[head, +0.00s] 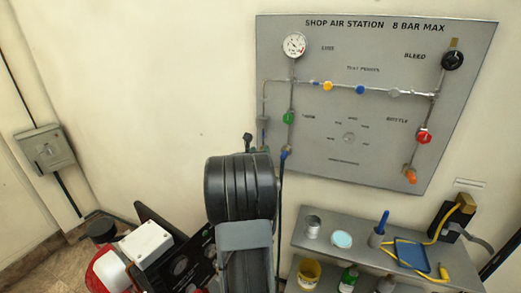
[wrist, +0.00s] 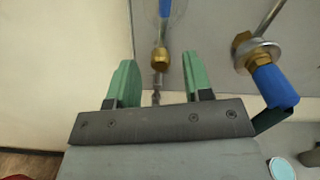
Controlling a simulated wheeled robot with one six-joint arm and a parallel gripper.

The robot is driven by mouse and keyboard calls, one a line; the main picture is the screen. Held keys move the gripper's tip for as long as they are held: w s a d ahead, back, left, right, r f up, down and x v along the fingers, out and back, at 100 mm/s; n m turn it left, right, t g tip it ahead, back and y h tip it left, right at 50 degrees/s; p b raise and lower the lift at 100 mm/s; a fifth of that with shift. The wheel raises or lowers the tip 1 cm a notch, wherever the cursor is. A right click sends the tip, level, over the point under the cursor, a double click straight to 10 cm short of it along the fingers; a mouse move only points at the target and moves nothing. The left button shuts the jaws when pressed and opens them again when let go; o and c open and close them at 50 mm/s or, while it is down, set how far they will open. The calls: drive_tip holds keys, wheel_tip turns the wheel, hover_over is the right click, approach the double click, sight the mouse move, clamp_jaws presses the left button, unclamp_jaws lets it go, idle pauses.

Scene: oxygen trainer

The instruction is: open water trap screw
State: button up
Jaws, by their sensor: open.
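In the wrist view, a brass fitting (wrist: 159,60) hangs below a blue part of the water trap (wrist: 165,8); it looks like the trap's screw. A thin grey stem shows under it. My gripper (wrist: 159,78) is open, with one green finger left of the fitting and one right. The fingers appear apart from it, and I cannot tell the depth between them. In the head view, the trap (head: 263,130) is at the panel's lower left edge, its lower end behind my arm.
A brass coupling with a blue sleeve (wrist: 270,80) is close right of my gripper. The grey panel (head: 390,165) carries pipes and coloured valves. Below it, a shelf (head: 310,243) holds a tin, a cup, a blue tray and a yellow hose. Bare wall lies left.

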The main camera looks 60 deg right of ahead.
drive_tip(key=shift+w+d, duration=0.1)
drive_tip(key=shift+d, duration=0.45)
drive_tip(key=shift+c, duration=0.2)
clamp_jaws()
